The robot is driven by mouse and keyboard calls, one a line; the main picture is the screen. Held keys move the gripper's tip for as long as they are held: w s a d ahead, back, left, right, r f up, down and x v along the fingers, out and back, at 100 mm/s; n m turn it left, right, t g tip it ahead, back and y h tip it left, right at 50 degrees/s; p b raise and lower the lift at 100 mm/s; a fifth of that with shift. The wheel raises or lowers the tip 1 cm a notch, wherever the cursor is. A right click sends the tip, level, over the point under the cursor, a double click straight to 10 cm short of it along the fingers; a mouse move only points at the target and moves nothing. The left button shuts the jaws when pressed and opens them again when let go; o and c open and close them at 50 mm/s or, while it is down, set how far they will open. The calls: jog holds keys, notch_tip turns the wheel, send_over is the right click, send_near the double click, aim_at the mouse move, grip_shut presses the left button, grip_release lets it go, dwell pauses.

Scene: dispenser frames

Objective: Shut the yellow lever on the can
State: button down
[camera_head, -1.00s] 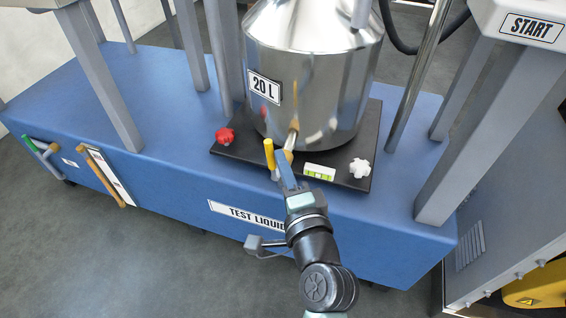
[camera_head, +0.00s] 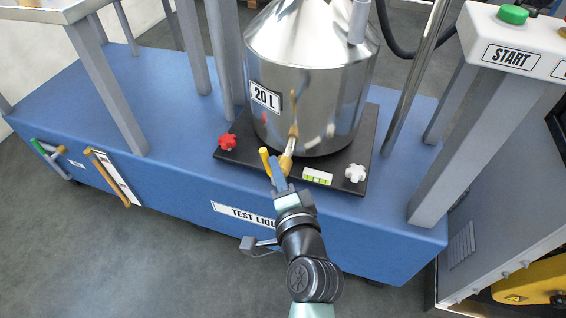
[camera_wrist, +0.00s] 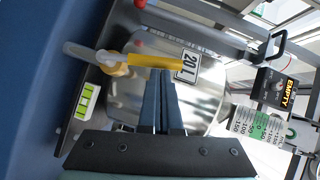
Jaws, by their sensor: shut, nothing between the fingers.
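The steel can (camera_head: 318,105) with a 20 L label stands on a black plate (camera_head: 240,154). A brass tap (camera_head: 288,156) comes out of its lower front. The yellow lever (camera_head: 265,160) stands up at the left of the tap in the head view. In the wrist view the yellow lever (camera_wrist: 155,61) lies across the picture just past my fingertips. My gripper (camera_head: 277,168) is shut and empty, with its blue fingers beside the lever, at its right in the head view. In the wrist view my gripper (camera_wrist: 160,75) has its tips at the lever; I cannot tell whether they touch it.
A red knob (camera_head: 227,142), a white knob (camera_head: 355,173) and a green level (camera_head: 317,177) are on the plate. Grey posts stand around the blue base (camera_head: 180,165). The START box (camera_head: 510,55) is at upper right. The floor in front is clear.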

jog(key=a+r+n+p, duration=0.1)
jog(key=p, duration=0.2)
jog(key=shift+w+r+g, duration=0.1)
jog(key=shift+r+g, duration=0.05)
jog(key=shift+g, duration=0.15)
jog(key=w+a+f+n+g+h+p, duration=0.2)
jog(key=a+f+n+g+h+p, duration=0.2)
jog(key=a+f+n+h+p, duration=0.2)
jog(key=shift+w+a+f+n+h, duration=0.3)
jog(key=shift+a+n+h, duration=0.2)
jog(key=shift+a+n, duration=0.3)
jog(key=shift+a, duration=0.1)
dwell(0.6)
